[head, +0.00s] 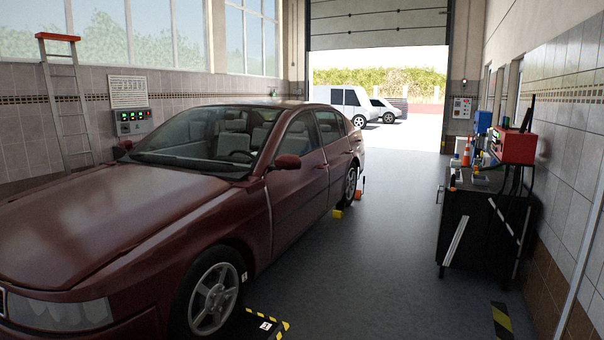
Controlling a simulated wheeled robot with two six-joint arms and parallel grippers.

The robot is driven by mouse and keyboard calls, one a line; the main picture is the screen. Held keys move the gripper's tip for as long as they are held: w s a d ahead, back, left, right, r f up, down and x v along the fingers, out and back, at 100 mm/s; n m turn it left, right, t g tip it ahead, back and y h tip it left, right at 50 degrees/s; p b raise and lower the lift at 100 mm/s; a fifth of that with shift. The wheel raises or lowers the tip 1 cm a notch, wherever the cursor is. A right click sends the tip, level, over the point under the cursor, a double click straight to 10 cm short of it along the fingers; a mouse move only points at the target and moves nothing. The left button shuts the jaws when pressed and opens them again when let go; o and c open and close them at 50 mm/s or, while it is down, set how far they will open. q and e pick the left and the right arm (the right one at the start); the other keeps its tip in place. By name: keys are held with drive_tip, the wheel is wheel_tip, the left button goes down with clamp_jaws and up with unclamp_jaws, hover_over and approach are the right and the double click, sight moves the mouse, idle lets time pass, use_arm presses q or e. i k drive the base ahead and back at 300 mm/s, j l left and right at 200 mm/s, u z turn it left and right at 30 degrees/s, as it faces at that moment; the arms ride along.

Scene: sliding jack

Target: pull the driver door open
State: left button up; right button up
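A dark red car (110,215) stands on the left of the garage, its front towards me. Its driver door (298,195) is on the side facing the open floor and looks closed, flush with the body. The door mirror (288,161) sticks out at the door's front upper corner. The door handle is too small to make out clearly. Neither of my grippers shows in the head view.
Yellow and orange blocks (338,213) lie by the rear wheel. A black tool cabinet (470,235) stands along the right wall. The grey floor (390,260) between is clear.

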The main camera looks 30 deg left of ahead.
sight(297, 186)
drive_tip(key=i+u, duration=0.25)
drive_tip(key=i, duration=1.75)
drive_tip(key=i+u, duration=0.1)
drive_tip(key=i, duration=0.9)
drive_tip(key=i+l+u, duration=0.1)
drive_tip(key=i, duration=0.9)
drive_tip(key=i+j+u, duration=0.1)
drive_tip(key=i+u, duration=0.15)
drive_tip(key=i, duration=0.45)
drive_tip(key=i+u, duration=0.25)
drive_tip(key=i, duration=0.45)
drive_tip(key=i+l+u, duration=0.25)
drive_tip(key=i, duration=0.45)
